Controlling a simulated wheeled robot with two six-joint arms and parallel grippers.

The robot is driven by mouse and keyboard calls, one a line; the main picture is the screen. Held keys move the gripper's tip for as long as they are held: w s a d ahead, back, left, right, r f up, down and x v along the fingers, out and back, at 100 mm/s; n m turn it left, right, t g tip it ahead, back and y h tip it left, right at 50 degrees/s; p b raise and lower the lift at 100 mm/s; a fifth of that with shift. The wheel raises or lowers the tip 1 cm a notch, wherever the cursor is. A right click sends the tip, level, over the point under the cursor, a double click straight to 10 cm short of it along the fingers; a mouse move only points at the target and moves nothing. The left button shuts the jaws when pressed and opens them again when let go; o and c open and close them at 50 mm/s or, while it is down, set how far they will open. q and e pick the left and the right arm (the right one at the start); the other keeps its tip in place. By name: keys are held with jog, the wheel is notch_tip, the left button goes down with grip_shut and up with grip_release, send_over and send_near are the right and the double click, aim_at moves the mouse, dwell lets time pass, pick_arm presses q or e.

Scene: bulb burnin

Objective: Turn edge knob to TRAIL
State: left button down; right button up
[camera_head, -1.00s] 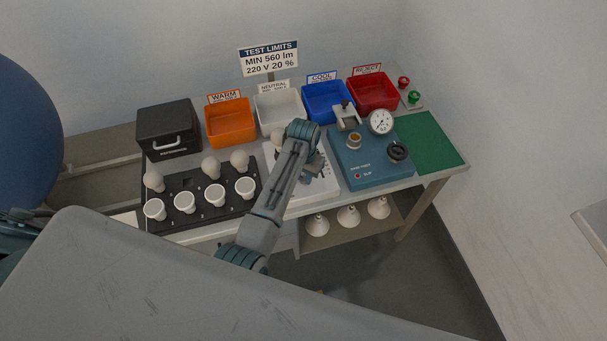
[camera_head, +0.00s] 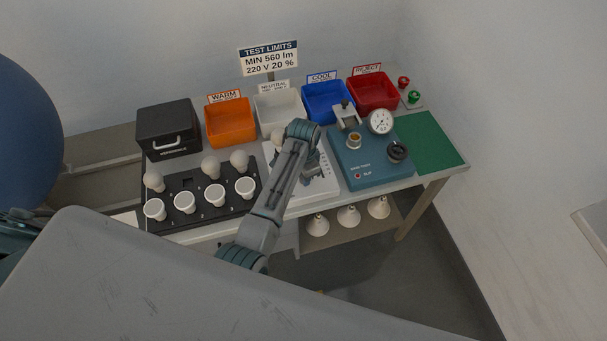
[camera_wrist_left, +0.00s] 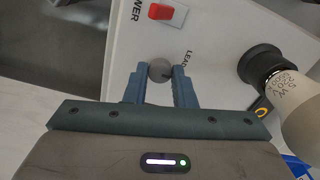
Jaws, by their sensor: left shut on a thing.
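The edge knob (camera_wrist_left: 158,70) is a small round grey knob on a white panel (camera_wrist_left: 215,35), seen in the left wrist view. A dark mark on it lies at its right side, towards the printed word LEAD. The TRAIL label is not visible. My left gripper (camera_wrist_left: 160,82) is shut on the knob, one blue-grey finger on each side. In the head view, my left gripper (camera_head: 313,168) is over the white unit (camera_head: 323,184), and the arm hides part of that unit and the knob. My right gripper is not in view.
In the wrist view, a red POWER switch (camera_wrist_left: 168,14) sits above the knob. A bulb (camera_wrist_left: 302,122) in a dark socket (camera_wrist_left: 260,64) stands close at right. In the head view, a black bulb tray (camera_head: 172,208) is left and a blue test unit (camera_head: 370,172) right.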

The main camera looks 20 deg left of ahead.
pick_arm(q)
jog(key=m, duration=0.3)
jog(key=shift+m, duration=1.2)
jog(key=c, duration=1.2)
grip_release()
jog(key=shift+r, duration=0.15)
jog(key=shift+w+r, duration=0.1)
jog(key=shift+r, duration=0.25)
notch_tip(320, 180, up, 10)
jog(key=b, duration=0.3)
